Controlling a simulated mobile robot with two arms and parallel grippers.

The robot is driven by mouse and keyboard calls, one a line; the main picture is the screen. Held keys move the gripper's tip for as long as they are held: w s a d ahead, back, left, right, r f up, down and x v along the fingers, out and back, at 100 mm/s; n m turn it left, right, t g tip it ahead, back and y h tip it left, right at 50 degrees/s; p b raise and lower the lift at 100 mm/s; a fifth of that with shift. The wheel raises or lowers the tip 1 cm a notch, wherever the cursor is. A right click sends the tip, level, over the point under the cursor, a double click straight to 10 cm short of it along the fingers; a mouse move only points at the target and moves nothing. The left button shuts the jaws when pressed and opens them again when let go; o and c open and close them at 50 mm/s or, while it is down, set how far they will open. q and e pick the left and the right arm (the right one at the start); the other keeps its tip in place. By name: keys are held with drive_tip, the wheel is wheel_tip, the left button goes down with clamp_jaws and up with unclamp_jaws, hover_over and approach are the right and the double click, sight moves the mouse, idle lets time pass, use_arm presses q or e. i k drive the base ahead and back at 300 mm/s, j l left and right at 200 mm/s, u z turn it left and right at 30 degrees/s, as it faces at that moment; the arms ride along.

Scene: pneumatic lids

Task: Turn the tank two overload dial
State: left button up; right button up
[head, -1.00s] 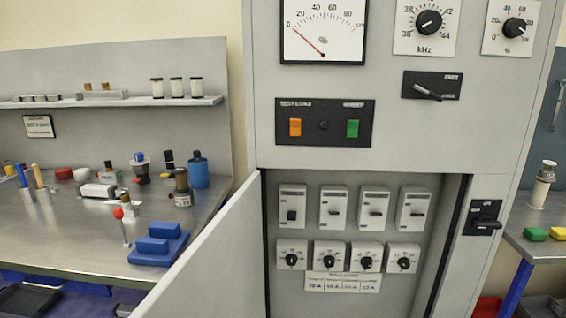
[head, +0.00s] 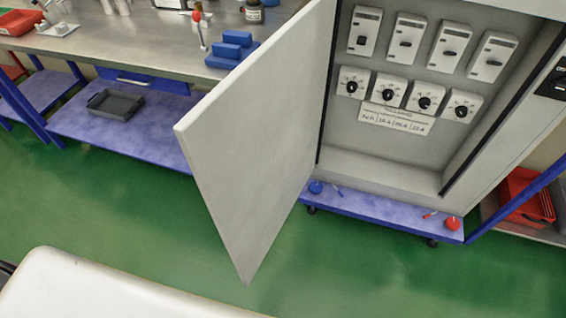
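In the head view, the open cabinet holds a row of overload dials with black knobs on white blocks: a first dial (head: 352,87), a second dial (head: 388,93), a third dial (head: 425,102) and a fourth dial (head: 461,111). A label plate (head: 396,119) with small printed values sits below them; I cannot read which dial is tank two's. A row of breakers with dark toggles (head: 405,44) is above the dials. Neither of my grippers shows in this view.
The cabinet door (head: 262,128) stands open toward me on the left. A workbench (head: 130,46) with blue blocks (head: 231,47) and a lower shelf with a grey tray (head: 115,103) is at left. A red crate (head: 527,196) is at right. Green floor (head: 110,215) is clear in front.

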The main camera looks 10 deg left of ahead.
sight(351, 87)
drive_tip(key=k+z, duration=0.15)
drive_tip(key=z, duration=0.2)
drive_tip(key=k+z, duration=0.1)
drive_tip(key=z, duration=0.25)
drive_tip(key=k+z, duration=0.15)
drive_tip(key=z, duration=0.15)
drive_tip(key=i+j, duration=0.1)
drive_tip(key=j, duration=0.55)
drive_tip(key=i+j, duration=0.1)
drive_tip(key=j, duration=0.6)
drive_tip(key=i+j+z, duration=0.1)
drive_tip(key=j, duration=0.55)
drive_tip(key=i+j, duration=0.1)
drive_tip(key=j, duration=0.55)
drive_tip(key=k+l+u, duration=0.15)
drive_tip(key=l, duration=0.2)
drive_tip(key=k+l+u, duration=0.15)
drive_tip(key=l, duration=0.15)
drive_tip(key=k+l+u, duration=0.15)
drive_tip(key=l, duration=0.15)
